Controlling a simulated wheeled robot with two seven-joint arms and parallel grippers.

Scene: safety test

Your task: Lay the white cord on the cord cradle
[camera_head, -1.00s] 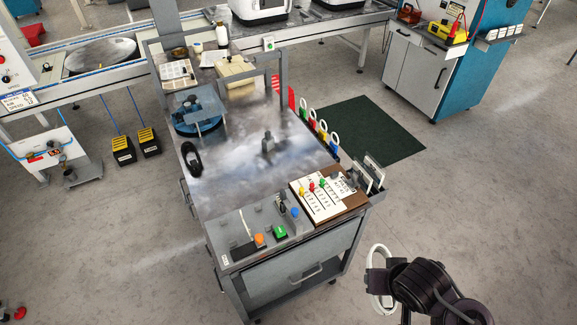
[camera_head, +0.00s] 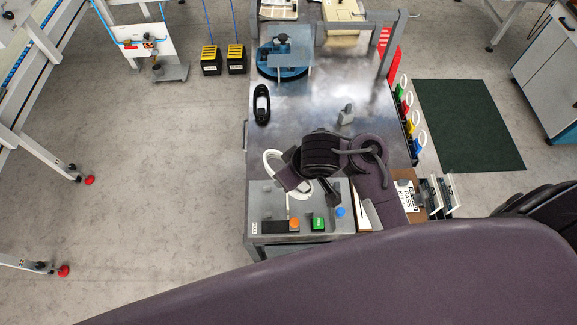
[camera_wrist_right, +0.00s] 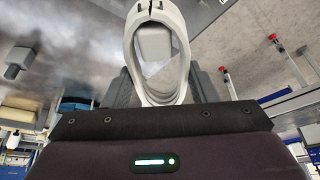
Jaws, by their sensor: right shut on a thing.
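The white cord (camera_head: 266,160) is a coiled loop held at the tip of my right gripper (camera_head: 290,178), over the near left part of the bench. In the right wrist view the cord (camera_wrist_right: 131,55) stands as an oval loop between the dark fingers, which are shut on it. A small grey upright holder (camera_head: 346,113) stands on the bench top beyond my right arm. I cannot tell surely whether it is the cord cradle. My arm hides part of the bench. My left gripper is not in view.
A grey panel with an orange button (camera_head: 294,224), a green button (camera_head: 318,223) and a blue knob (camera_head: 340,212) lies below the cord. A black oval object (camera_head: 262,104) and a blue round fixture (camera_head: 283,62) stand farther back. Coloured tags (camera_head: 410,118) hang along the right edge.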

